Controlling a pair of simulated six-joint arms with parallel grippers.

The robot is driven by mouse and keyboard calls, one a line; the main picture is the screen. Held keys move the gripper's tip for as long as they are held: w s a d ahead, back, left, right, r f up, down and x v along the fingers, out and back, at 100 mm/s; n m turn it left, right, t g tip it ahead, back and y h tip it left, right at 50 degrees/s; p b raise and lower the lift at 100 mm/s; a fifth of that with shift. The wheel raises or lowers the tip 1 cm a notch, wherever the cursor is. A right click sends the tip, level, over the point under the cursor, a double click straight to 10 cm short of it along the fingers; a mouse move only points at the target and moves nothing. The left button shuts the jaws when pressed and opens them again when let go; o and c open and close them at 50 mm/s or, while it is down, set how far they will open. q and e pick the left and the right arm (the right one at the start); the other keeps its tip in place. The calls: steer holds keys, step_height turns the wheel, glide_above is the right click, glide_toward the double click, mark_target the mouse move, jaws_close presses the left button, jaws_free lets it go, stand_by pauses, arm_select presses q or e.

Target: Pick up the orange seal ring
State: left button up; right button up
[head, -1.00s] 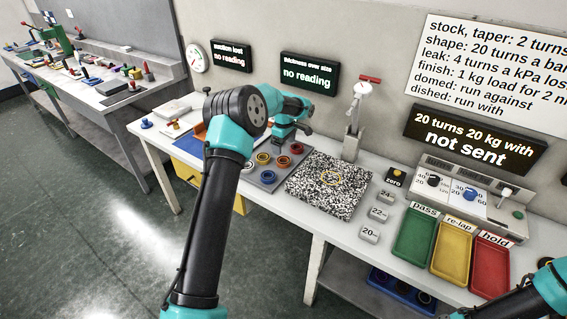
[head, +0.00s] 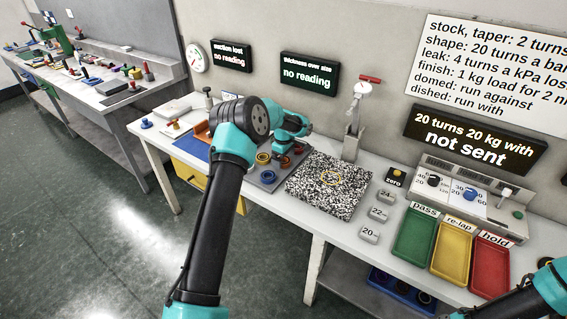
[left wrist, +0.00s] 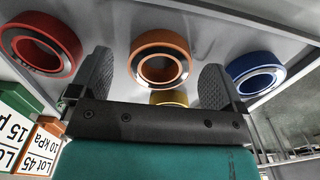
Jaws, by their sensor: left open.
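The orange seal ring (left wrist: 160,58) lies on a grey tray (head: 255,177) between the two fingers of my left gripper (left wrist: 158,80) in the left wrist view. The fingers are open, with a gap on each side of the ring. In the head view the left gripper (head: 284,158) is low over the tray and mostly hides the orange ring. A red ring (left wrist: 40,50) and a blue ring (left wrist: 256,74) lie outside the fingers. A yellow ring (left wrist: 169,98) is partly hidden behind the gripper. My right gripper is out of view; only part of its arm shows at bottom right.
A speckled black-and-white plate (head: 325,190) is right of the tray, with a thin yellowish ring on it. A metal post (head: 352,145) stands behind the plate. Several small blocks and green (head: 413,235), yellow (head: 450,250) and red (head: 489,268) trays lie farther right.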

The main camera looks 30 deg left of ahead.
arm_select(q)
steer(key=shift+f, duration=0.35)
steer(key=shift+c, duration=0.2)
steer(key=c, duration=1)
steer(key=shift+r, duration=0.15)
step_height(320, 180, up, 10)
steer(key=shift+f, duration=0.1)
stand_by(0.4)
